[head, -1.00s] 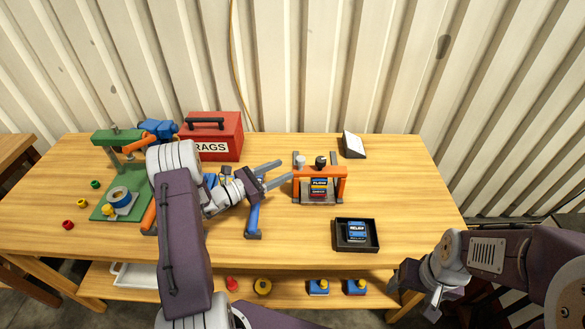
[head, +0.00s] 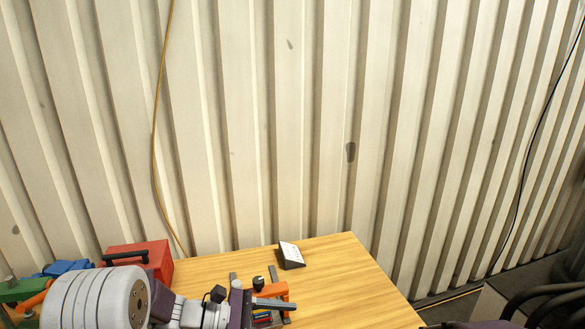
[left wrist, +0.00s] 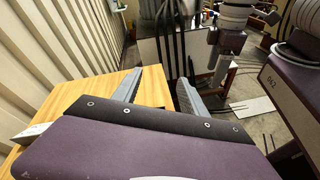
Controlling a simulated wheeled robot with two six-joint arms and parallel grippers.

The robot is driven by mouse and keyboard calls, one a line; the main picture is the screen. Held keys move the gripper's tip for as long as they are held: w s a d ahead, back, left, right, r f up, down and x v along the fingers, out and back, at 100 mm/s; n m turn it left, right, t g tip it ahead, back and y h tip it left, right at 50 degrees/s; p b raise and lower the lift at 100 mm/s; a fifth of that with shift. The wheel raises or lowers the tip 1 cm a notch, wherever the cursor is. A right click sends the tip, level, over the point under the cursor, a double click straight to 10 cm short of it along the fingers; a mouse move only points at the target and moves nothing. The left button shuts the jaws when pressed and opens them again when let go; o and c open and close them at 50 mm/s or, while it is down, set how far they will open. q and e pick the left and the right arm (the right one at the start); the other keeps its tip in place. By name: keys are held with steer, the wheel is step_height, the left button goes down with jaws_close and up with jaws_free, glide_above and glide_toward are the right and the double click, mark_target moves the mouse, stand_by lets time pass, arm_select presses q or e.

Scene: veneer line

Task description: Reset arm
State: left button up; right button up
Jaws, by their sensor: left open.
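My left gripper (left wrist: 158,88) is open in the left wrist view, its two grey fingers apart with nothing between them. In the head view my left arm comes in at the bottom left, and a grey finger shows low by the orange-topped stand (head: 277,290). The arm hides part of this stand, and the picture's lower edge cuts it off. A purple and grey arm part that may be my right arm shows in the left wrist view; the state of its gripper cannot be made out.
The wooden table (head: 345,275) has clear room at its right end. A dark wedge with a white face (head: 290,255) stands near the back edge. A red toolbox (head: 150,258) stands at the left. The ribbed wall (head: 300,120) rises behind.

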arm_select(q)
steer(key=s+a+f+m+g+y, duration=0.1)
steer(key=s+f+m+g+y, duration=0.2)
steer(key=s, duration=0.4)
steer(key=s+a+f+m+g+y, duration=0.1)
steer(key=s+f+m+y, duration=0.3)
steer(key=s, duration=0.3)
steer(key=a+f+m+t+y, duration=0.1)
steer(key=a+f+m+y, duration=0.1)
steer(key=a, duration=0.4)
steer(key=a+f+m+t+y, duration=0.1)
steer(key=a+f+m+y, duration=0.1)
steer(key=a+m+y, duration=0.3)
steer(key=shift+w+a+f+m+t, duration=0.35)
steer(key=shift+a+m, duration=0.55)
steer(key=shift+a, duration=0.3)
